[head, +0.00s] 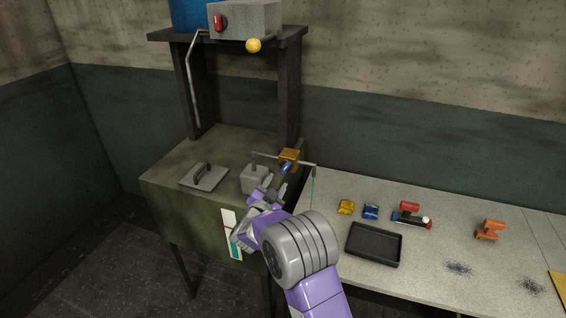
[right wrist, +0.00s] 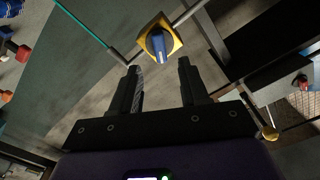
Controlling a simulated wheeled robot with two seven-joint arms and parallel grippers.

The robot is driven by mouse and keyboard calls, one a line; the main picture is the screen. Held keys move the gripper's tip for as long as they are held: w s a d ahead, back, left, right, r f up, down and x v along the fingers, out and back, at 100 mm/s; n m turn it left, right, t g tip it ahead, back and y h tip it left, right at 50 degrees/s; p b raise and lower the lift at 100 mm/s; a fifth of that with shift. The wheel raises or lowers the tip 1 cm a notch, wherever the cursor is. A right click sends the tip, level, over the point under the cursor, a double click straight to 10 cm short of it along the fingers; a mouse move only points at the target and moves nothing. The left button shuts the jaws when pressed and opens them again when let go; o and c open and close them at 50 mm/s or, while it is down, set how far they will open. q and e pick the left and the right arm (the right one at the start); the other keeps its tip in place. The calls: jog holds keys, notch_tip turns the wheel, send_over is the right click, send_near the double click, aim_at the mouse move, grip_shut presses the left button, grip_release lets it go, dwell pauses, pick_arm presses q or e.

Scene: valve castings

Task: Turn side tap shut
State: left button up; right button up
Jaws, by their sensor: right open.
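The side tap has a yellow square body (head: 290,155) and a blue handle (head: 286,168), on a thin grey pipe at the tank's right end. In the right wrist view, the yellow body (right wrist: 173,42) and blue handle (right wrist: 158,46) are just beyond the fingertips, roughly centred between them. The handle points toward the gripper. My right gripper (head: 272,191) is open and empty, just below and left of the tap in the head view; it also shows in the wrist view (right wrist: 158,68). No contact with the handle shows. My left gripper is not in view.
A grey block (head: 255,179) and a plate with a handle (head: 204,176) sit on the green cabinet. A bench at right holds a black tray (head: 374,245) and several coloured valves. A shelf (head: 292,38) above carries a grey box with a red switch (head: 220,22).

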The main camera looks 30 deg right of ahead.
aim_at(284, 170)
jog(key=p+x, duration=0.1)
jog(key=x, duration=0.6)
jog(key=shift+w+d, duration=0.1)
jog(key=shift+d, duration=0.1)
grip_shut()
